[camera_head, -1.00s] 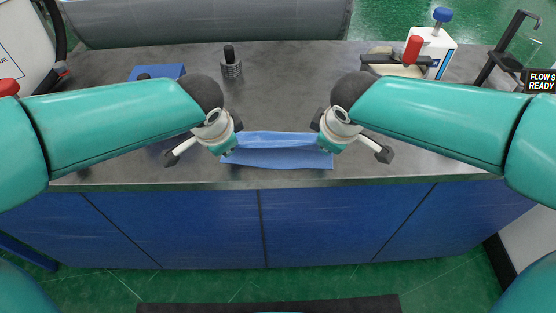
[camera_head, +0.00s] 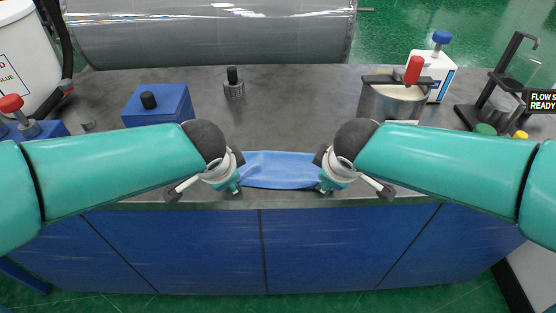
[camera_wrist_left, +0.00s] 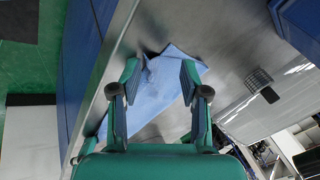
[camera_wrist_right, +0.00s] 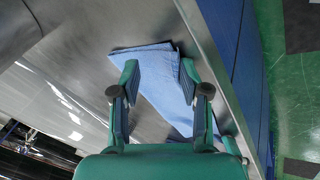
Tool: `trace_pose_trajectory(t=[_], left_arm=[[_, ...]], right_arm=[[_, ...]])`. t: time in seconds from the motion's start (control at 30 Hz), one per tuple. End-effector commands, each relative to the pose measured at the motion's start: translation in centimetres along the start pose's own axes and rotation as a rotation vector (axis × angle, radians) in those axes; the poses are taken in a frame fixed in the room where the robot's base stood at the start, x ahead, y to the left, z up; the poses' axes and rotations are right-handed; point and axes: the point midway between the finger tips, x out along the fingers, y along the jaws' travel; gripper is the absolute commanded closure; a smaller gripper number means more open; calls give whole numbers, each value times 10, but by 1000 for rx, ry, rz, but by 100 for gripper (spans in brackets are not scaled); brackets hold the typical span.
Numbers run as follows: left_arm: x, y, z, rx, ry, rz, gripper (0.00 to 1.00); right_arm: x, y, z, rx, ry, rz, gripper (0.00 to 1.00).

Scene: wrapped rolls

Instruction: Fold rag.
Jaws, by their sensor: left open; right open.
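The blue rag (camera_head: 280,170) lies on the grey benchtop close to its front edge, between my two grippers, as a narrow folded strip. My left gripper (camera_head: 233,185) is at the rag's left end. In the left wrist view its fingers (camera_wrist_left: 160,75) are open, with the rag (camera_wrist_left: 160,90) below and between them. My right gripper (camera_head: 325,185) is at the rag's right end. In the right wrist view its fingers (camera_wrist_right: 160,75) are open, with the rag (camera_wrist_right: 158,85) below and between them. The hands hide the rag's ends in the head view.
A blue block (camera_head: 170,104) with a black knob and a dark weight (camera_head: 234,88) stand behind. A metal pot (camera_head: 390,100), a white bottle (camera_head: 435,72) and a black stand (camera_head: 490,90) are at back right. A large wrapped roll (camera_head: 210,35) lies beyond. The middle benchtop is clear.

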Motion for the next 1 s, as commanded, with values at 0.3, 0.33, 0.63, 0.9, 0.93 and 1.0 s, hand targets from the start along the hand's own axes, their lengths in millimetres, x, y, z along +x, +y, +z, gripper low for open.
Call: trace_pose_trajectory(t=[0.3,0.33,0.63,0.9,0.93,1.0], left_arm=[[-19,-2,-2,0,3,-1,54],[-24,-3,-2,0,3,-1,54],[-72,3,0,1,3,-1,54],[-105,8,4,2,1,1,54],[-106,8,4,2,1,1,54],[-108,9,4,2,0,1,54]], right_arm=[[-19,2,-1,1,1,1,54],[-24,3,-1,1,1,2,54],[-72,-2,2,1,2,2,54],[-105,-8,5,0,0,0,54],[-106,-8,6,0,-1,0,54],[-108,-9,6,0,-2,-1,54]])
